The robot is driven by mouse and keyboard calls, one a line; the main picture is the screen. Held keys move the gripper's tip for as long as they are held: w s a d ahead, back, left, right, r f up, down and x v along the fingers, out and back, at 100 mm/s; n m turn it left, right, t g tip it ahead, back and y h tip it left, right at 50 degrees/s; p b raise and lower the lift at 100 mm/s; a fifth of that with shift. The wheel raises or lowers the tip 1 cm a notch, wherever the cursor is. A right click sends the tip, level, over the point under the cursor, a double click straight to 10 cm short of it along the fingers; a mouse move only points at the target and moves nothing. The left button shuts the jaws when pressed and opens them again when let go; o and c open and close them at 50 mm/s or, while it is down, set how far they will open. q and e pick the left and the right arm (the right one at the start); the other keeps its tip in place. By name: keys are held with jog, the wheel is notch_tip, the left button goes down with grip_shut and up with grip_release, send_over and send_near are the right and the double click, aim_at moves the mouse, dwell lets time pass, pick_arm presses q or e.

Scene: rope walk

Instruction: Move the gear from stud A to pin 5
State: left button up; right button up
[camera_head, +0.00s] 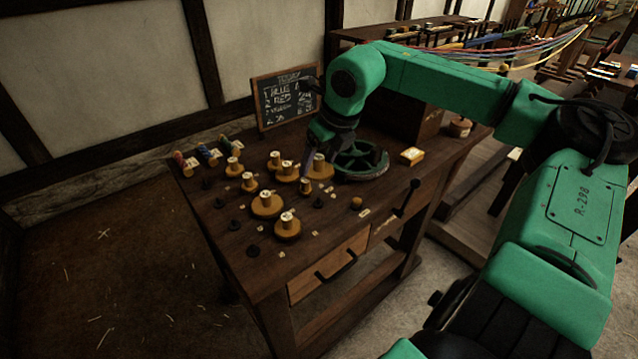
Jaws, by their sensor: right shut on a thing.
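My right gripper (317,152) reaches down over the table near its back middle. It is shut on a gear, most likely the yellow-brown one (319,166) at its fingertips, partly hidden by the fingers; I cannot tell whether it touches the table. Several similar gears with pale tops stand on the table, such as a large one (267,205), one at the front (288,228) and a small one (234,167). Small dark studs or pins (253,251) stick up among them. Their labels are too small to read, so stud A and pin 5 cannot be told apart. My left gripper is not in view.
A chalkboard (287,97) stands at the table's back edge. Coloured spools (186,163) lie at the left corner. The table (330,238) has drawers in front.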

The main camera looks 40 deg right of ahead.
notch_tip(320, 180, up, 11)
jog(key=p, duration=0.1)
notch_tip(320, 180, up, 4)
jog(key=p, duration=0.4)
send_over(319, 157)
jog(key=shift+f, duration=0.1)
dwell(0.8)
